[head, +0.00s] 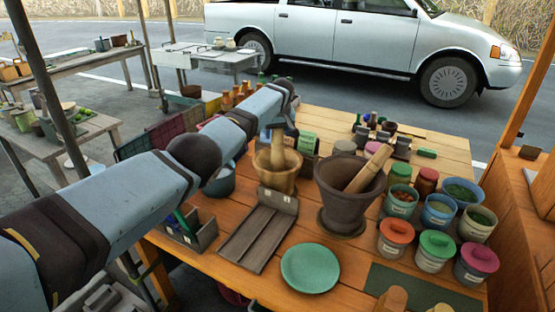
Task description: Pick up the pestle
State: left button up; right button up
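A tan clay mortar (274,178) stands on the wooden table, with a light wooden pestle (277,150) standing nearly upright in it. My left arm reaches in from the left, and my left gripper (279,124) points down at the top of this pestle. The fingers are small and partly hidden by the arm, so I cannot tell whether they touch or grip it. A larger dark mortar (345,202) stands to the right on a round base, with a second wooden pestle (371,167) leaning in it toward the upper right. My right gripper is not in view.
A green plate (310,268) and a grey divided tray (258,230) lie in front of the mortars. Several lidded jars (397,237) and open pots (438,212) crowd the right side. A wooden post (517,110) stands at the right edge.

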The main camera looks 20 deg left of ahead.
pick_arm(q)
grip_shut()
jog(key=shift+r, duration=0.1)
